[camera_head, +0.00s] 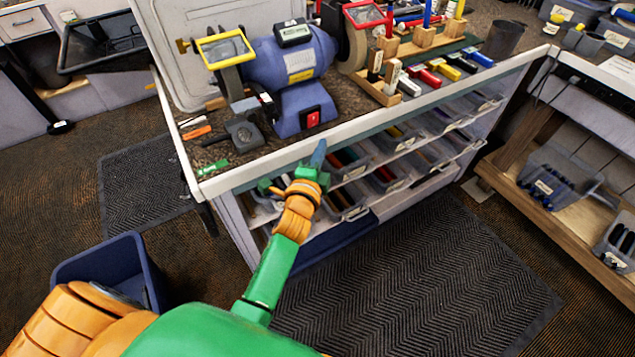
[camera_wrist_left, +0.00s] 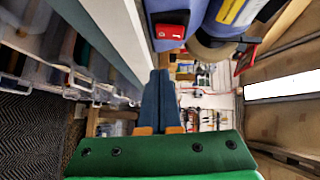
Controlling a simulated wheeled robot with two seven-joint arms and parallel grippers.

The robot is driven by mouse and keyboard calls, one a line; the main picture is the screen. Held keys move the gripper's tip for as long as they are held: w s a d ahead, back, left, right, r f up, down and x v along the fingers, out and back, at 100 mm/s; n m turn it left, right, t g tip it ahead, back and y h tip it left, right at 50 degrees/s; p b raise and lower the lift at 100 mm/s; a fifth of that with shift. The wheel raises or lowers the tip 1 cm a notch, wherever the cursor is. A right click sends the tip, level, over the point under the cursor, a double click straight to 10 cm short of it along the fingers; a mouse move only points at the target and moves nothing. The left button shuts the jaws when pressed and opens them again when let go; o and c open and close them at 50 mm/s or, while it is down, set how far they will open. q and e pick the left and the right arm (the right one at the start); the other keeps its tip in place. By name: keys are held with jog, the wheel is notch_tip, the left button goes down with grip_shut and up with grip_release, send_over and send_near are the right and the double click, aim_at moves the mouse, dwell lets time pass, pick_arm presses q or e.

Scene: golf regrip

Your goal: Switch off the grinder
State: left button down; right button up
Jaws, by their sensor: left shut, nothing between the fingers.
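The grinder (camera_head: 290,65) is a blue bench machine standing on the workbench, with yellow-framed and red-framed eye shields at its two ends. Its red switch (camera_head: 312,117) is on the front of its base. The switch also shows in the left wrist view (camera_wrist_left: 170,31), above the fingers and near the top. My left gripper (camera_head: 319,152) is shut and empty, just in front of the bench's front edge and below the switch. Its blue fingers (camera_wrist_left: 168,100) lie together in the left wrist view, apart from the switch. My right gripper is not in view.
The workbench's white front edge (camera_head: 380,121) runs between my left gripper and the grinder. Shelves with clear bins (camera_head: 385,180) lie under it. Wooden blocks with coloured grips (camera_head: 420,78) stand right of the grinder. A blue bin (camera_head: 108,265) stands on the floor at left.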

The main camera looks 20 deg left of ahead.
pick_arm(q)
jog(key=s+b, duration=0.1)
jog(key=s, duration=0.7)
jog(key=shift+d+f, duration=0.15)
jog(key=shift+f, duration=0.2)
jog(key=shift+f, duration=0.1)
jog(key=s+d+f+n+g+h, duration=0.1)
jog(key=s+f+n+g, duration=0.2)
jog(key=f, duration=0.6)
jog(key=s+d+f+n+g+h, duration=0.1)
jog(key=s+f+g, duration=0.3)
jog(key=f, duration=0.6)
jog(key=s+d+f+n+g+h, duration=0.1)
jog(key=s+d+f+n+g, duration=0.1)
jog(key=s+f, duration=0.5)
jog(key=s+a+f+n+g, duration=0.3)
jog(key=s+f, duration=0.3)
jog(key=s, duration=0.4)
jog(key=s+a+f+n+g+y, duration=0.1)
jog(key=s+a+f+n+g, duration=0.2)
jog(key=s+f, duration=0.4)
jog(key=s+n, duration=0.1)
jog(key=s, duration=0.2)
jog(key=shift+s+a+g, duration=0.15)
jog(key=shift+a+g, duration=0.25)
